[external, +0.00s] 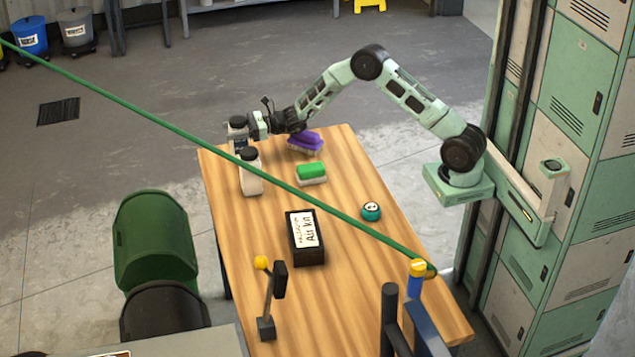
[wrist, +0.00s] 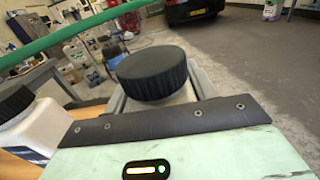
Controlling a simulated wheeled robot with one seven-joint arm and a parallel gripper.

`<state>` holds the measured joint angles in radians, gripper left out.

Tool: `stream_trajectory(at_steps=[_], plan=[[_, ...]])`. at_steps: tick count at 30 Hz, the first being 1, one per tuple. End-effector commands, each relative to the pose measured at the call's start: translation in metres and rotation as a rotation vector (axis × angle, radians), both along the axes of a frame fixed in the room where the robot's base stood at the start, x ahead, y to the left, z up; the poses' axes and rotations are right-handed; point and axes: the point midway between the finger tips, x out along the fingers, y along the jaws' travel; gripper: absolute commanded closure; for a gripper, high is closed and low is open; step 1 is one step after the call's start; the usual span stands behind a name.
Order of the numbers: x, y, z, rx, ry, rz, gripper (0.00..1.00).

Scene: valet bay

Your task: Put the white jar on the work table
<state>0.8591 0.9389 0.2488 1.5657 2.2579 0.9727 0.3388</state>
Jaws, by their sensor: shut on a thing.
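My gripper (external: 243,128) is at the far left end of the work table (external: 345,185). It is shut on a white jar (wrist: 152,75) with a black ribbed lid, which stands between the fingers in the wrist view. Whether its base touches the table is hidden. A second white jar (external: 251,180) with a black lid stands upright on the table just in front of the gripper. It also shows at the left edge of the wrist view (wrist: 40,128).
On the table are a purple brush (external: 305,141), a green-topped block (external: 311,171), a teal round item (external: 371,211), a black labelled box (external: 307,240) and a yellow-knobbed lever (external: 268,300). A green hose (external: 130,107) crosses the external view. A green chair (external: 155,235) stands left. Lockers (external: 575,110) stand right.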

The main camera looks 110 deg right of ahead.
Motion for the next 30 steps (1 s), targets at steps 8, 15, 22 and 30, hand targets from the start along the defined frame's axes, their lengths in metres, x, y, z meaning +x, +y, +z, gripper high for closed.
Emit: stream_trajectory(at_steps=[8,15,22,30], plan=[[0.0,0.0,-0.003,0.0,0.0,0.0,0.22],[0.0,0.0,-0.001,0.0,0.0,0.0,0.22],[-0.025,-0.002,0.001,0.002,0.002,-0.003,0.22],[-0.083,-0.001,0.001,0.001,0.002,-0.003,0.22]])
